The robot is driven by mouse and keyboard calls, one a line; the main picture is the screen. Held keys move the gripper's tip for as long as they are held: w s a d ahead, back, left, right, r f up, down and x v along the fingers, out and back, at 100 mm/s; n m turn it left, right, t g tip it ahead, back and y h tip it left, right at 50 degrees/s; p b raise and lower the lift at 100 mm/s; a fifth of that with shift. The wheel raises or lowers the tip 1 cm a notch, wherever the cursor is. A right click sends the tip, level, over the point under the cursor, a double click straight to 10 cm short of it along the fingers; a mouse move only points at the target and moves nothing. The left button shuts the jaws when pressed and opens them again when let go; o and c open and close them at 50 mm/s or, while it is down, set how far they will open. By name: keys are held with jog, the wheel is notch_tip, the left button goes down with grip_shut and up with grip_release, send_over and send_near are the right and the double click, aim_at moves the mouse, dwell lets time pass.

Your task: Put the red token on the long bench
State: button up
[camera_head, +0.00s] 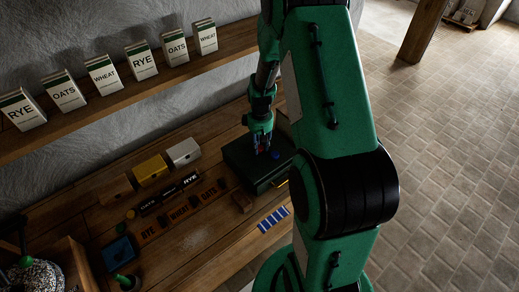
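My gripper (262,149) points down over the dark green box (238,157) on the long wooden bench (190,243). A small patch of red, perhaps the red token (266,147), shows at the fingertips. It is too small to tell whether the fingers are closed on it or it lies on the box beneath them. A small blue round piece (276,155) is on the box top, just right of the fingertips. The bench runs along the wall, with its front part bare.
A shelf (115,101) with several labelled cartons runs above the bench. Yellow (150,169) and silver (184,152) boxes, label plates, blue-and-white strips (273,219) and a blue box (119,253) are on the bench. My arm hides the bench's right end.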

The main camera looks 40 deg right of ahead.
aim_at(261, 149)
jog(key=shift+c, duration=1.1)
jog(key=shift+r, duration=0.1)
jog(key=shift+r, duration=0.45)
jog(key=shift+s+a+r, duration=0.1)
jog(key=shift+s+r, duration=0.05)
jog(key=shift+r, duration=0.5)
jog(key=shift+s+a+r, duration=0.1)
jog(key=shift+s+r, duration=0.05)
jog(key=shift+r, duration=0.45)
jog(key=s+a, duration=0.3)
jog(key=s, duration=0.4)
jog(key=s+a+r, duration=0.1)
jog(key=s+a, duration=0.2)
jog(key=s, duration=0.4)
jog(key=shift+a+r, duration=0.2)
jog(key=shift+a, duration=0.1)
jog(key=shift+w, duration=0.15)
